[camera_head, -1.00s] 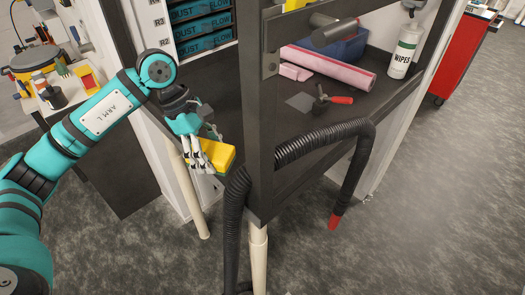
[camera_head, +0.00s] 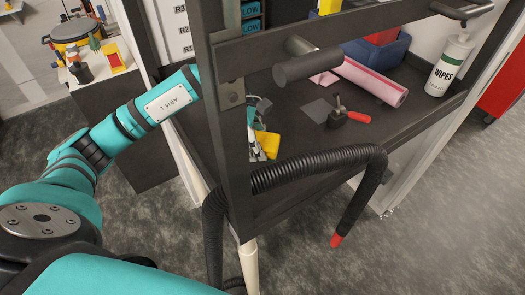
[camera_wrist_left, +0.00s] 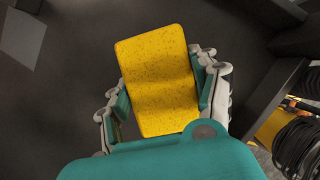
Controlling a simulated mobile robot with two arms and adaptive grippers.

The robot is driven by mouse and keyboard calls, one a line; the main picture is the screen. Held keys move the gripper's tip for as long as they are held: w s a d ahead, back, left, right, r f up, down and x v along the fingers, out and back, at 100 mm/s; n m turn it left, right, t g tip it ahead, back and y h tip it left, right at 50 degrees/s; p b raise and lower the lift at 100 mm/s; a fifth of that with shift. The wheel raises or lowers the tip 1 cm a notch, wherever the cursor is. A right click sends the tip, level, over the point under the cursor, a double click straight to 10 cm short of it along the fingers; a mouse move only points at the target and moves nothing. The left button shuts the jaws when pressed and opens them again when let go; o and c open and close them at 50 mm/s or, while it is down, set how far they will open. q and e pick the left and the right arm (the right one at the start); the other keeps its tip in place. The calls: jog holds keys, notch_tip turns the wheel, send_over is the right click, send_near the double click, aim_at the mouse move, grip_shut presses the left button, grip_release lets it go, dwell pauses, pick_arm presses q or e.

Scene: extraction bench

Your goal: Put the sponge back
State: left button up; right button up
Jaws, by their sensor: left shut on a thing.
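The yellow sponge (camera_head: 266,144) shows in the head view just right of the dark upright post, over the bench top. In the left wrist view the sponge (camera_wrist_left: 160,80) fills the middle, speckled and slightly bent. My left gripper (camera_head: 258,150) is shut on it, one finger pad on each side in the wrist view (camera_wrist_left: 165,100). The post hides part of the gripper and wrist in the head view. I cannot tell whether the sponge touches the dark surface below it. My right gripper is not in view.
The dark bench top (camera_head: 395,115) holds a grey flat square (camera_head: 318,110), a red-handled tool (camera_head: 345,115), a pink roll (camera_head: 375,82), a blue bin (camera_head: 380,50) and a wipes bottle (camera_head: 450,62). The frame post (camera_head: 228,130) and black ribbed hose (camera_head: 315,165) stand close to my arm.

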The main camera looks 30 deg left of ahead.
aim_at(259, 163)
pick_arm(q)
notch_tip(259, 163, down, 2)
jog(key=shift+f+p, duration=0.15)
jog(key=shift+p, duration=0.15)
notch_tip(259, 163, down, 3)
jog(key=shift+w+r+p, duration=0.1)
jog(key=shift+p, duration=0.35)
jog(key=o, duration=0.6)
jog(key=shift+f+b, duration=0.25)
jog(key=shift+b, duration=0.05)
jog(key=o, duration=0.5)
jog(key=shift+r, duration=0.1)
jog(key=shift+o, duration=0.2)
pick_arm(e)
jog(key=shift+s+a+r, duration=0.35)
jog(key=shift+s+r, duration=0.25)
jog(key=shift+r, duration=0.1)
